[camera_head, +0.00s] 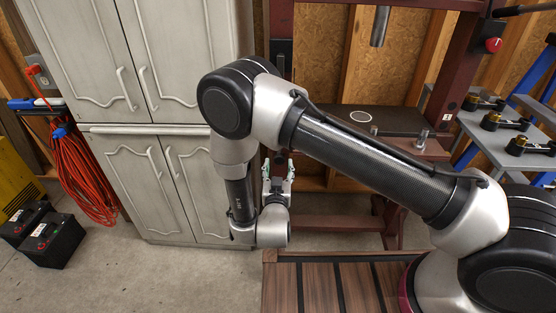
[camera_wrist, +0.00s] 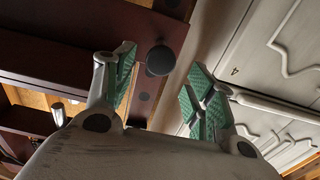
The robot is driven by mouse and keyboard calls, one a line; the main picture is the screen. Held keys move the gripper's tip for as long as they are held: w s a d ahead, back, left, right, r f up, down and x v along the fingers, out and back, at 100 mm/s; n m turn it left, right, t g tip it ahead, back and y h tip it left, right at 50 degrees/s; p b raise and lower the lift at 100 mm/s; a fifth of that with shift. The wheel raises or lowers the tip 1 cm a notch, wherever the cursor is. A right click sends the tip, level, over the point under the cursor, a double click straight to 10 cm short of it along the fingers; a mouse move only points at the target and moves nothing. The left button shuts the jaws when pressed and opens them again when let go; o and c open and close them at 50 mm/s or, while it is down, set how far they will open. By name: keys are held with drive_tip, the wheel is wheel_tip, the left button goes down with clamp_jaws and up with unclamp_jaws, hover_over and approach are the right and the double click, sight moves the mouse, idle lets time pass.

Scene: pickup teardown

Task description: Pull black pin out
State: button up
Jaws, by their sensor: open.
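The black pin shows in the wrist view as a round black knob (camera_wrist: 160,60) on the dark red steel upright of a press frame (camera_wrist: 145,98). My gripper (camera_wrist: 161,77) is open, with green-padded fingers on both sides of the knob's line of sight. The knob appears between the fingertips, closer to the left one; I cannot tell whether it touches. In the head view my gripper (camera_head: 278,168) points up and away, in front of the press's left upright. The pin is not clear there, being small and dark behind the fingers.
A grey cabinet (camera_head: 175,100) stands close to the left of my gripper. The press bed (camera_head: 385,119) lies behind my arm. A wooden slatted surface (camera_head: 330,288) is below. Two black batteries (camera_head: 54,240) and a coiled red cable (camera_head: 85,180) are far left.

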sight(279, 160)
drive_tip(key=w, duration=0.5)
drive_tip(key=shift+w, duration=0.1)
drive_tip(key=shift+c, duration=0.4)
